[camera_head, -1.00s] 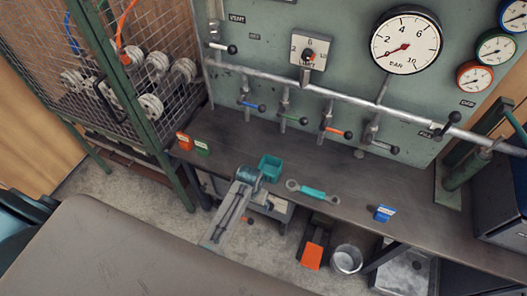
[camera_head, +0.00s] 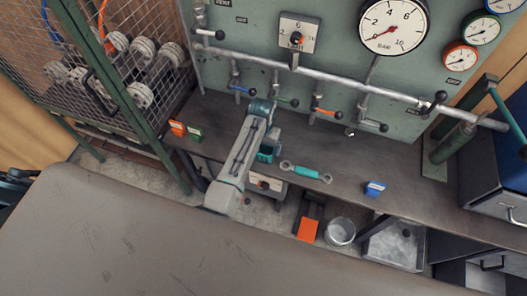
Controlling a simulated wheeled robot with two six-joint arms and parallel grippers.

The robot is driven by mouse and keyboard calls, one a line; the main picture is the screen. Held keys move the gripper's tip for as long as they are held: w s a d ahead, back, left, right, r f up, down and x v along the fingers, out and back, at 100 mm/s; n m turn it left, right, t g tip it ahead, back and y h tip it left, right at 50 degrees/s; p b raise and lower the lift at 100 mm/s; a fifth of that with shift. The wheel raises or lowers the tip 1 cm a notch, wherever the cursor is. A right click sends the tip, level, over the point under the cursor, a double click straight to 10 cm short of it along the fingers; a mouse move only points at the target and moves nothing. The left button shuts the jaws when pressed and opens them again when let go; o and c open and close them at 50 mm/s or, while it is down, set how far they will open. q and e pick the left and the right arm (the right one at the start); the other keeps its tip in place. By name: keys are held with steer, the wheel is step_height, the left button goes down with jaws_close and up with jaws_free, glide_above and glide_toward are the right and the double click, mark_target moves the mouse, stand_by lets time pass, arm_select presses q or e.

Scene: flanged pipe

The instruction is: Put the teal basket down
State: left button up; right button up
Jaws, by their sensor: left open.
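The teal basket (camera_head: 266,153) stands on the dark workbench (camera_head: 345,165) near its front edge. My left arm covers the basket's left part. My left gripper (camera_head: 262,110) is at the far end of the left arm, above and beyond the basket in the picture. It is open, and its fingers are mostly hidden behind the wrist. I see nothing held in it. My right gripper is not in view.
A teal-handled wrench (camera_head: 306,172) lies right of the basket. A blue box (camera_head: 375,188) is farther right; orange (camera_head: 177,128) and green (camera_head: 194,135) boxes stand left. Valve levers (camera_head: 325,112) stick out behind. A metal bucket (camera_head: 341,231) is below the bench.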

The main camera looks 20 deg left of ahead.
mark_target(263, 151)
arm_select(q)
steer(key=f, duration=0.4)
steer(key=shift+w+f, duration=0.15)
steer(key=shift+w, duration=0.15)
steer(key=c, duration=1.1)
steer(key=shift+c, duration=0.2)
